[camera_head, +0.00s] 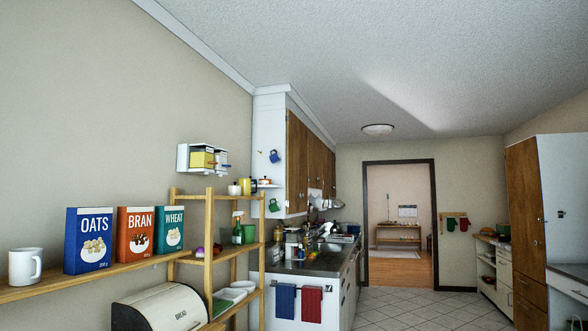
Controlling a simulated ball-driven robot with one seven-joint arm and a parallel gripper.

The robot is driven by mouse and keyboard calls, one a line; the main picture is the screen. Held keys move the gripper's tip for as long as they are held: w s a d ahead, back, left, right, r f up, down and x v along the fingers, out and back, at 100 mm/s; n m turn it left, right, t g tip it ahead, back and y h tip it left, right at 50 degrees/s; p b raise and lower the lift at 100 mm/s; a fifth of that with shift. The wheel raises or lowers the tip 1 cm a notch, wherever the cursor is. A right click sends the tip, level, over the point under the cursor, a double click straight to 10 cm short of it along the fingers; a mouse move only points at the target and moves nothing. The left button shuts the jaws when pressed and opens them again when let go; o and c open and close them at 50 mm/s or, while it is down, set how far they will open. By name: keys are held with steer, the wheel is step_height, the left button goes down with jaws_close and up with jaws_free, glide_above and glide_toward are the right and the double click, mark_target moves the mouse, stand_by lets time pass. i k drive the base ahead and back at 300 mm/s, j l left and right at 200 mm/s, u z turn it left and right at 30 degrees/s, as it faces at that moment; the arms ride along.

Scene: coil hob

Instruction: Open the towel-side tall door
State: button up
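A tall wooden cabinet door (526,198) stands at the right, in the side of a white tall cabinet (566,200). It looks shut, with small hardware near its right edge. A blue towel (285,299) and a red towel (311,303) hang on a rail at the white end of the left counter. Wooden upper doors (297,163) run along the left wall above that counter and look shut. I cannot tell for certain which door the task names. My gripper is not in view.
A wooden shelf (130,267) with cereal boxes and a mug is close at the left, with a bread bin (160,308) below. The tiled floor (410,305) is clear toward an open doorway (398,163). A low white cabinet (497,272) stands at the right.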

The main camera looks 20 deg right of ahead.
mark_target(293, 194)
steer(key=i+l+z, duration=0.15)
steer(key=i, duration=0.15)
steer(key=i+l+z, duration=0.2)
steer(key=i, duration=0.15)
steer(key=i+z, duration=0.35)
steer(key=i, duration=1.55)
steer(key=i+j, duration=0.1)
steer(key=i, duration=1.8)
